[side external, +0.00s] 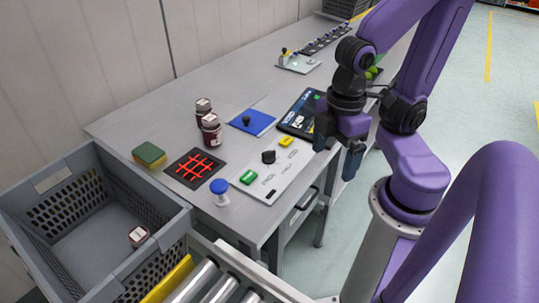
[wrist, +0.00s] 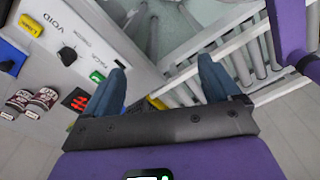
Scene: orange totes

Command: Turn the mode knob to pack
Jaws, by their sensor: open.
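The mode knob (side external: 268,157) is a small black knob on a white panel (side external: 272,184) at the table's front edge. It also shows at the upper left of the wrist view (wrist: 67,55), between printed labels reading VOID and PACK. I cannot tell clearly where its pointer is set. A green block (side external: 248,177) and a yellow block (side external: 286,141) sit on the panel on either side of the knob. My gripper (side external: 334,162) is open and empty, to the right of the panel past the table edge. Its blue fingers are spread apart in the wrist view (wrist: 162,65), clear of the knob.
Two dark red jars (side external: 209,128), a red grid on a black mat (side external: 195,168), a blue-capped bottle (side external: 220,191) and a green sponge (side external: 149,155) stand left of the panel. A black tablet (side external: 300,112) lies behind it. A grey crate (side external: 85,172) and rollers (side external: 195,284) are in front.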

